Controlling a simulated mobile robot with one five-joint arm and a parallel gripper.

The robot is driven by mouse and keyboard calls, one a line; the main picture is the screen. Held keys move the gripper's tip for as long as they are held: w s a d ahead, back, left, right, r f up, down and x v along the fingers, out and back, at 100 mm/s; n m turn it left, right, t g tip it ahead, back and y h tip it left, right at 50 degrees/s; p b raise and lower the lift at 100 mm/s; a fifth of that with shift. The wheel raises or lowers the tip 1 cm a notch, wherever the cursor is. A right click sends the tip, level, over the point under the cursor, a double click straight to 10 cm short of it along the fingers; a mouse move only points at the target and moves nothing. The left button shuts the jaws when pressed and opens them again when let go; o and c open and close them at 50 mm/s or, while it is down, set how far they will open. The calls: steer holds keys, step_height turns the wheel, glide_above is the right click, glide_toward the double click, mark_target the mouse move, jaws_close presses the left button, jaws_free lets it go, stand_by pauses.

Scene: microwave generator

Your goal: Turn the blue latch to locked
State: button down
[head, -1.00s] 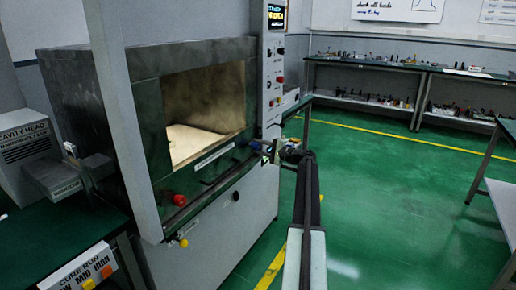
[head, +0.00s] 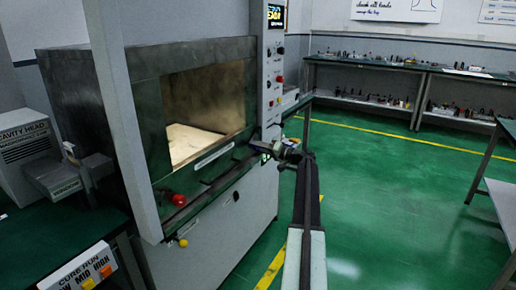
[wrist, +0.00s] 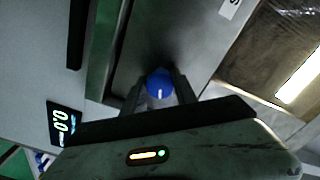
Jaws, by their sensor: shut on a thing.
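The blue latch (wrist: 160,83) is a round blue knob with a white mark on its face. In the wrist view it sits between the two fingers of my gripper (wrist: 159,92), which are shut on it from both sides. The white mark points toward the bottom of that view. In the head view my gripper (head: 266,147) is at the right front edge of the metal cabinet (head: 150,125), beside the lit opening. The latch is mostly hidden there by the gripper.
A control panel (head: 272,85) with a lit display stands above the gripper. A red knob (head: 179,200) and a yellow knob (head: 183,243) are on the cabinet front. A bench (head: 40,235) is at left. Green floor (head: 400,200) is clear at right.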

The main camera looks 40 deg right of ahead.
steer(key=shift+n, duration=0.8)
steer(key=c, duration=1)
jaws_free()
steer(key=shift+o, duration=0.2)
steer(key=v, duration=0.7)
steer(key=shift+s, duration=0.4)
steer(key=shift+f, duration=0.1)
